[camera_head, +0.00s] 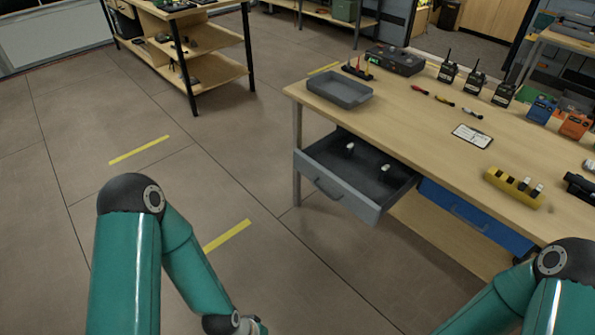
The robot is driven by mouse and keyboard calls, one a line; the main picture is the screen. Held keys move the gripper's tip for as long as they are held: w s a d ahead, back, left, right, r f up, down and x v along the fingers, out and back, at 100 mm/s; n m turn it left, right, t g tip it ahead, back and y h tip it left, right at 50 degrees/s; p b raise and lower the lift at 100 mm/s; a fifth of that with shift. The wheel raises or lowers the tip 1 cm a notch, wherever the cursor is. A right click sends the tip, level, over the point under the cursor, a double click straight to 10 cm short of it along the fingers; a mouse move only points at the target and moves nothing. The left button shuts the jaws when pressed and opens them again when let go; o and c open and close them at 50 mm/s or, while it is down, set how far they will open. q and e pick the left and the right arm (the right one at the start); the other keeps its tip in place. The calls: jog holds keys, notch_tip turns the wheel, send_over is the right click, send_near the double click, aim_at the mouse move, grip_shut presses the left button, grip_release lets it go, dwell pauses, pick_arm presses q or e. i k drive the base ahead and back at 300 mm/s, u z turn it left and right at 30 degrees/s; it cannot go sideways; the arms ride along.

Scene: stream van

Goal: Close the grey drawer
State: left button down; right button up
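The grey drawer (335,188) stands pulled open from under the left end of the wooden table. Its front panel with a dark handle faces toward me. Two small white-topped dark items (349,148) lie inside it. My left arm comes in from the lower left, and its end reaches the bottom edge, short of the drawer and apart from it. My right arm shows at the lower right corner, apart from the drawer. Neither gripper's fingers can be seen.
A blue drawer (472,214) sits beside the grey one and looks shut. The wooden table (420,125) bears a grey tray (339,90), several radios, a yellow block (514,187) and a clipboard (472,136). A shelf unit (205,75) stands at back left. The floor before the drawer is clear.

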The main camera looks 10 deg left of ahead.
aim_at(353, 183)
jog(key=z, duration=0.2)
jog(key=i, duration=1.15)
jog(key=u, duration=0.25)
